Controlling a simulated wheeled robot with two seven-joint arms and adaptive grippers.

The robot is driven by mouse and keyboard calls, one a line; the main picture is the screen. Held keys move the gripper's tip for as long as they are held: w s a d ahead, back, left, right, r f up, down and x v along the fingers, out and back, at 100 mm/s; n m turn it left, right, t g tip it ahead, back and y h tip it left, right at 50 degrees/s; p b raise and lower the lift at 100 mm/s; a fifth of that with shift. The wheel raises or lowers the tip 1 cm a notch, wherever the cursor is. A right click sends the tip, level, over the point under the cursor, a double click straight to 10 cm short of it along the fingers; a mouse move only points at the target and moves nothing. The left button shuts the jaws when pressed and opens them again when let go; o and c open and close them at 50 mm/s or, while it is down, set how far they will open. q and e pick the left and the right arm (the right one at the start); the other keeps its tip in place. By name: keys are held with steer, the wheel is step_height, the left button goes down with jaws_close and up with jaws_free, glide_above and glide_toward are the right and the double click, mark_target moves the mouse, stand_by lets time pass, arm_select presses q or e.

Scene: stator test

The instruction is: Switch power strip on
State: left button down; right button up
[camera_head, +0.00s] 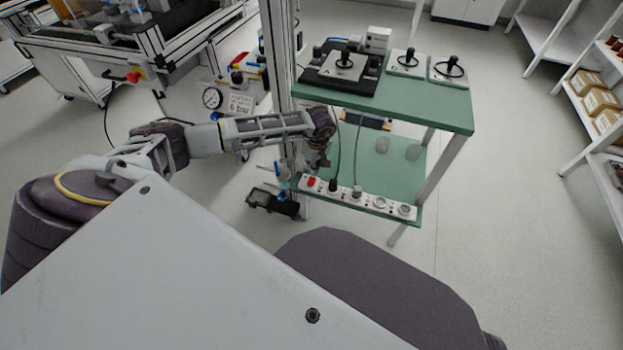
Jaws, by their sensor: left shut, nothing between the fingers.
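The white power strip (358,196) lies along the front edge of the lower green shelf of a small table. Its red switch (311,183) is at the strip's left end. Plugs with dark cables sit in some sockets, and the sockets at the right end are empty. My left gripper (315,165) is shut and empty. It hangs just above the red switch end, pointing down; I cannot tell whether it touches the switch. The switch position is too small to read. My right gripper is not in view.
The table's green top (425,103) stands above the strip and carries a black device (338,77) and white units with black knobs. A metal post stands left of the table. A black box (272,202) lies below left. Shelves with cartons (590,92) stand right, beyond open floor.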

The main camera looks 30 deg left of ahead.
arm_select(q)
steer(key=shift+r+p, duration=0.5)
steer(key=shift+r, duration=0.45)
